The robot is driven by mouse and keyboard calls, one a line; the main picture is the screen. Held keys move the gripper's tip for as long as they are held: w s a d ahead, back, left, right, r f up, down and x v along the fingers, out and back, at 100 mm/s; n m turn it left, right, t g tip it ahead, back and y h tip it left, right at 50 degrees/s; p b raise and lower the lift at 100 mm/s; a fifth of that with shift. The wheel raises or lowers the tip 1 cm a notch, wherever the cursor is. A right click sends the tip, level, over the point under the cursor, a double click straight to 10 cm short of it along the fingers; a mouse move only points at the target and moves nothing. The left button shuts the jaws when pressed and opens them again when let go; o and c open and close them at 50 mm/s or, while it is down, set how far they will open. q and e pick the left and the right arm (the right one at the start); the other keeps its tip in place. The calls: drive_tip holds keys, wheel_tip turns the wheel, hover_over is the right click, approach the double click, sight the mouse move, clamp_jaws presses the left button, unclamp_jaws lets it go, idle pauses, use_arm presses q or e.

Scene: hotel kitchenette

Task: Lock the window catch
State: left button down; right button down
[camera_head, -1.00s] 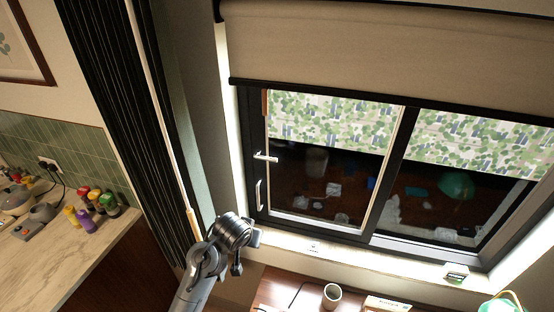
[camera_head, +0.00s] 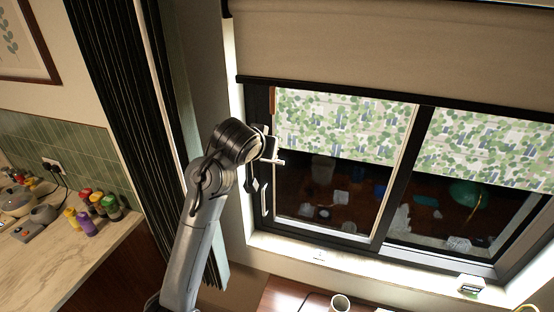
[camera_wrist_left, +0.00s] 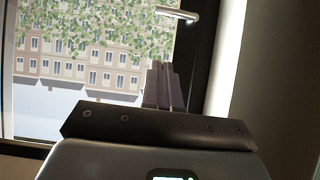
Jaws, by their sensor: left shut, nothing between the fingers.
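The window catch (camera_head: 278,161) is a pale lever on the dark left frame of the window (camera_head: 340,190), and it points sideways to the right over the pane's edge. It also shows at the top of the left wrist view (camera_wrist_left: 177,14), which looks upside down. My left gripper (camera_head: 269,147) is at the window frame, close above the catch in the head view. Its fingers (camera_wrist_left: 161,80) are together and empty in the left wrist view, with a gap between them and the lever. The arm partly hides the frame's left edge. My right gripper is not in view.
A pale vertical pull handle (camera_head: 266,201) is on the frame below the catch. A beige blind (camera_head: 370,45) covers the window's top. A dark curtain (camera_head: 125,110) hangs left of my arm. A counter (camera_head: 75,255) with bottles is at lower left; a mug (camera_head: 340,303) is below the sill.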

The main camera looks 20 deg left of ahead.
use_arm(q)
drive_tip(key=shift+w, duration=0.1)
drive_tip(key=s+f+p+x, duration=0.1)
drive_tip(key=f+p+x, duration=0.1)
drive_tip(key=x, duration=1)
drive_tip(key=shift+f+p, duration=0.45)
drive_tip(key=shift+p, duration=0.3)
